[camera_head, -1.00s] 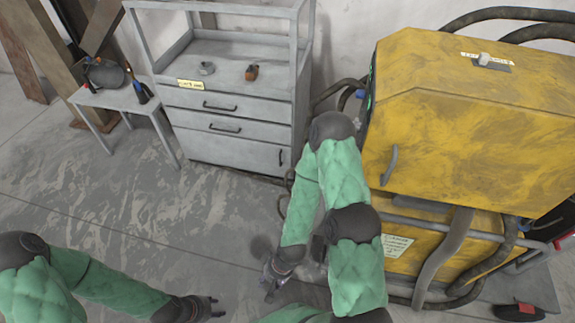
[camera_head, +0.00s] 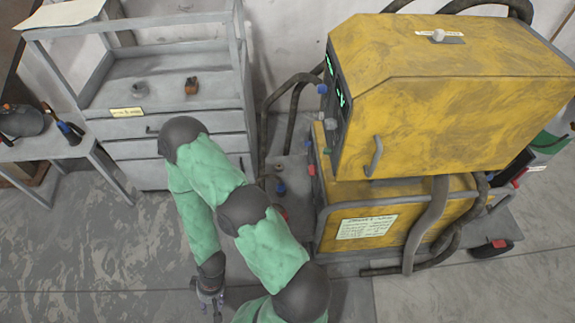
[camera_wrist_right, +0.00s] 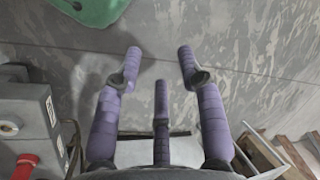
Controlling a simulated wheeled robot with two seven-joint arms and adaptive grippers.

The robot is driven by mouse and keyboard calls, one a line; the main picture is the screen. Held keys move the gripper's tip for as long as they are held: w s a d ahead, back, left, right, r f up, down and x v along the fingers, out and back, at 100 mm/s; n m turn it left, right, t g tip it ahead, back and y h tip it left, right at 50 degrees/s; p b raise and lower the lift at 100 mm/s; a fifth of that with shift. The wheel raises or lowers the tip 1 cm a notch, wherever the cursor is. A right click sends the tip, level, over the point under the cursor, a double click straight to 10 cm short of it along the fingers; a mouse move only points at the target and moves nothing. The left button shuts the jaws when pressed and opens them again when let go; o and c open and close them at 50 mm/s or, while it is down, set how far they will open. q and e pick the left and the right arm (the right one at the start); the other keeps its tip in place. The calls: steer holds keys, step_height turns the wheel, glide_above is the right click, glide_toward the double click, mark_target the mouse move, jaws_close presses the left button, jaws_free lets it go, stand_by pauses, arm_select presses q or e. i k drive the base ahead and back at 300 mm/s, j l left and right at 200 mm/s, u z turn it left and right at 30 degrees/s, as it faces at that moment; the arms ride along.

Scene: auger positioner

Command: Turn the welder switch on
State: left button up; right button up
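The yellow welder (camera_head: 455,105) stands at the right in the head view, a large scuffed cabinet on a lower yellow unit. A small pale knob or switch (camera_head: 437,35) sits on a labelled plate on its top; the label is too small to read. Its narrow left side shows green displays (camera_head: 341,95) and a blue knob. My right gripper (camera_head: 212,300) hangs low over the floor, left of the welder and well apart from it. In the right wrist view its purple fingers (camera_wrist_right: 160,72) are spread, with nothing between them. My left gripper is out of view.
A grey drawer cabinet (camera_head: 130,150) with open shelves stands at the back left. A small side table (camera_head: 50,147) with a dark helmet is left of it. Hoses (camera_head: 268,125) run beside the welder. Open floor (camera_head: 80,250) lies at the front left.

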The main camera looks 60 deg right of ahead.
mark_target(313, 171)
steer(key=i+z, duration=0.6)
steer(key=z, duration=0.15)
steer(key=i+z, duration=0.35)
steer(key=i+l+z, duration=0.1)
steer(key=z, duration=0.3)
steer(key=i+l+z, duration=0.1)
steer(key=l+z, duration=0.25)
steer(key=i+z, duration=0.15)
steer(key=z, duration=0.25)
